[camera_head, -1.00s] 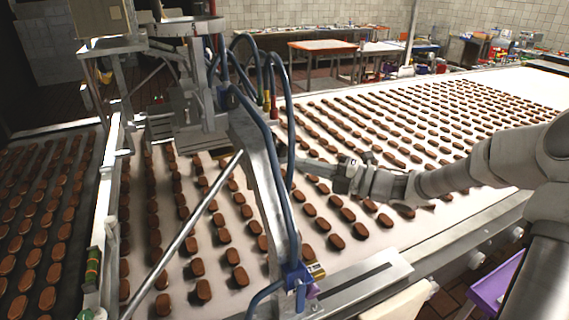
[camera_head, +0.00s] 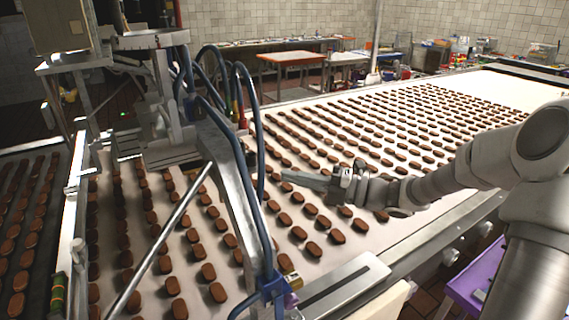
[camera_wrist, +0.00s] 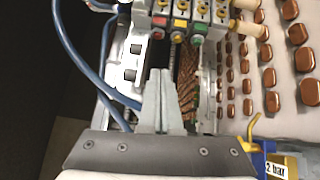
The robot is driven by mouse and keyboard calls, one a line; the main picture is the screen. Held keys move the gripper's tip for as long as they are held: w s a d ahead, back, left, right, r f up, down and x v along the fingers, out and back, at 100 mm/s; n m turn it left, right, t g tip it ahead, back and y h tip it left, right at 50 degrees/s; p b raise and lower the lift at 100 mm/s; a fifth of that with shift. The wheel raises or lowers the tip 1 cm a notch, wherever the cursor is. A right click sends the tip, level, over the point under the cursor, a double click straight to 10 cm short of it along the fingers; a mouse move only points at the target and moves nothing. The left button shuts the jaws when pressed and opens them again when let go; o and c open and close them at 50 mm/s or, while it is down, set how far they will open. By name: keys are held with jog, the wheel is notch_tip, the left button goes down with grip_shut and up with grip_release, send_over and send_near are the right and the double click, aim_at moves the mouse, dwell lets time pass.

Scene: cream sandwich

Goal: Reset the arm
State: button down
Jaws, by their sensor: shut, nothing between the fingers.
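My gripper (camera_head: 287,177) reaches in from the right over the white conveyor belt (camera_head: 440,88) in the head view. Its fingers point left toward the blue hoses and the slanted metal machine arm. In the wrist view my gripper (camera_wrist: 162,74) shows with its two grey fingers together and nothing between them.
Many brown biscuits (camera_head: 335,236) lie in rows on the belt. Blue hoses (camera_head: 250,110) and a metal machine arm (camera_head: 235,185) stand close left of my gripper. Work tables (camera_head: 292,58) stand behind.

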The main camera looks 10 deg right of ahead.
jog(key=w+f+m+t+h, duration=0.2)
jog(key=w+f+m+h, duration=0.15)
jog(key=m+h, duration=0.2)
jog(key=d+r+m+t+h+b, duration=0.2)
jog(key=d+m+h, duration=0.4)
jog(key=m+h, duration=0.35)
jog(key=s+d+r+m+g+h+b, duration=0.1)
jog(key=s+d+m+g+h, duration=0.15)
jog(key=s+m, duration=0.45)
jog(key=s+d+m+g+h, duration=0.2)
jog(key=s+m+h, duration=0.1)
jog(key=s+m, duration=0.35)
jog(key=s+a+r+m+g+y+p, duration=0.1)
jog(key=s+a+y, duration=0.1)
jog(key=s, duration=0.6)
jog(key=s+a+m+g+y+p, duration=0.1)
jog(key=s+a+m+p, duration=0.1)
jog(key=s+a, duration=0.3)
jog(key=s, duration=0.3)
jog(key=shift+s+r+y, duration=0.35)
jog(key=shift+r, duration=0.05)
